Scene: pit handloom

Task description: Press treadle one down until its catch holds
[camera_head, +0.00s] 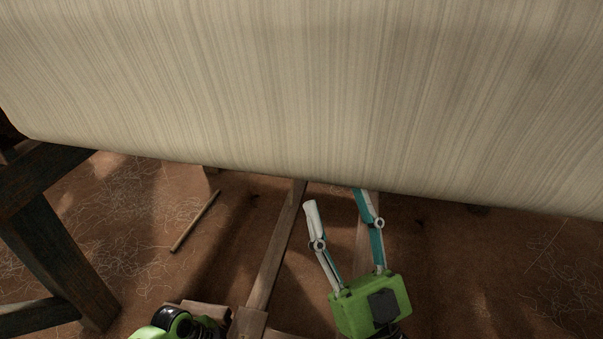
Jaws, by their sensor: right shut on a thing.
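Two long wooden treadles run along the floor from the lower edge up under the warp sheet: a left one (274,250) and a right one (361,238). I cannot tell by any mark which is treadle one. The right finger covers part of this bar, and the contact is hard to make out. The treadles' far ends and the catch are hidden. My left gripper is not in view; only a green and black piece of my left arm shows at the bottom.
The pale striped warp sheet (300,90) fills the upper half, its lower edge just above my fingertips. A dark timber frame (55,250) stands at the left. A thin stick (196,220) and loose thread lie on the brown floor. Floor at the right is clear.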

